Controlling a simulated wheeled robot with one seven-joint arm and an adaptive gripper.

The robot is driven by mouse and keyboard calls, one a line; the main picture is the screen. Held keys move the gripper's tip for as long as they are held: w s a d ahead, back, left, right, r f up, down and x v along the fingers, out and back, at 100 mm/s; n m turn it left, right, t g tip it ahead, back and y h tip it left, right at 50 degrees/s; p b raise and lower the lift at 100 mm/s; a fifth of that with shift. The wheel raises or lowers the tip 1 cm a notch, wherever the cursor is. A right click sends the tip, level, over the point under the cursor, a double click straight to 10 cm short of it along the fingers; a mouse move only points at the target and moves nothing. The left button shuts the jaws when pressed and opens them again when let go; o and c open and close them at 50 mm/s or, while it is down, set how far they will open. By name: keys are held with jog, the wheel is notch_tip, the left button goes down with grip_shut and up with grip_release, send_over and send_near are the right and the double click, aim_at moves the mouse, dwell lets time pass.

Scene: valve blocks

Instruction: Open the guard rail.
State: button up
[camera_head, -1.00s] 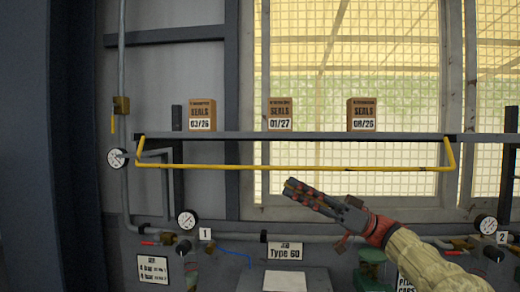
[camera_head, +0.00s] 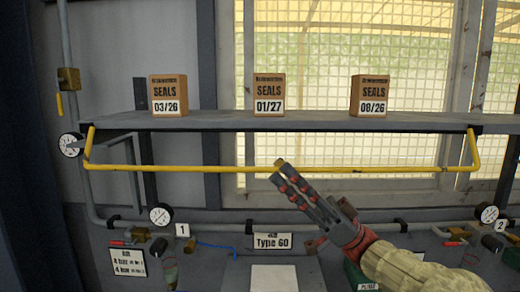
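The guard rail is a yellow bar (camera_head: 222,169) that runs across in front of the shelf, with bent ends that rise to the shelf's front edge at left and right. It hangs below the shelf edge. My gripper (camera_head: 281,175) points up and left, with its fingertips at the middle of the bar in the picture. A small yellowish bit shows at the tips, over the bar. I cannot tell whether the tips touch the bar or are only in front of it. The red-padded fingers lie close together, and any gap between them is unclear.
The grey shelf (camera_head: 225,121) holds three boxes: 03/26 (camera_head: 169,96), 01/27 (camera_head: 268,94) and 08/26 (camera_head: 369,96). Below are gauges (camera_head: 160,215), pipes and a Type 60 sign (camera_head: 272,241). A mesh window stands behind.

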aim_at(266, 168)
jog(key=x, duration=0.6)
jog(key=shift+c, duration=1.4)
jog(key=c, duration=0.4)
grip_shut()
